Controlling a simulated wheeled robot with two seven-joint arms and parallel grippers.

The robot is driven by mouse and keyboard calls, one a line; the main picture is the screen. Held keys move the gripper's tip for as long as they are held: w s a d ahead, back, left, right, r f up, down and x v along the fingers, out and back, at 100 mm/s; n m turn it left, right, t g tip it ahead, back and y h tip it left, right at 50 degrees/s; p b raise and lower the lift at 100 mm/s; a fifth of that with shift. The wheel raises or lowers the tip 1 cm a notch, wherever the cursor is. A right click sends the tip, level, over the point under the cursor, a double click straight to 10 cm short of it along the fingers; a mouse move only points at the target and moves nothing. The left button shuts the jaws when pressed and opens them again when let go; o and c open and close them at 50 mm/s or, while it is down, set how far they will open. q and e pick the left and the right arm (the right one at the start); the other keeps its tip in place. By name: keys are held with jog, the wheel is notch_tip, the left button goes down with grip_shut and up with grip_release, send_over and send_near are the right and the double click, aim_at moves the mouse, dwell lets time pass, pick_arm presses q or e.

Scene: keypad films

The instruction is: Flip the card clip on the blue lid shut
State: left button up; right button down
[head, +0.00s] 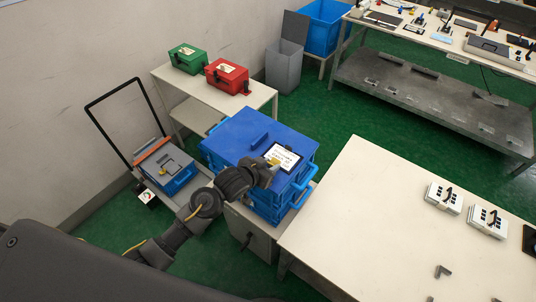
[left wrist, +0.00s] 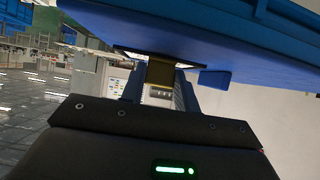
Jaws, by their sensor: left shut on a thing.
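The blue lid (head: 245,133) lies on a stack of blue crates. A white card in a dark frame (head: 285,156) is at the lid's right part. A small brass-yellow card clip (head: 274,161) is at the card's near-left edge. My left gripper (head: 268,170) is at the clip and shut on it. In the left wrist view, the brass piece (left wrist: 160,73) sits at the fingers of the gripper (left wrist: 158,92), below the blue lid's edge (left wrist: 215,40). The clip's angle is hard to tell because the gripper covers part of it. My right gripper is not in view.
A cream table (head: 380,215) with two white keypads (head: 444,197) is at the right. A white bench (head: 188,93) with green and red boxes (head: 227,76) stands behind the crates. A cart (head: 165,170) is at the left. Green floor shows between them.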

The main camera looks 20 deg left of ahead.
pick_arm(q)
jog(key=shift+w+d+r+g+y, duration=0.1)
jog(key=shift+w+r+g+y, duration=0.2)
jog(key=shift+g, duration=0.5)
jog(key=shift+w+d+f+g+y, duration=0.1)
jog(key=shift+w+g+y, duration=0.15)
jog(key=shift+g, duration=0.5)
jog(key=shift+w+d+f+g+y, duration=0.1)
jog(key=shift+g+y, duration=0.25)
jog(key=shift+g, duration=0.4)
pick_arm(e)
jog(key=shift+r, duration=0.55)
pick_arm(q)
jog(key=o, duration=1)
jog(key=shift+r, duration=0.1)
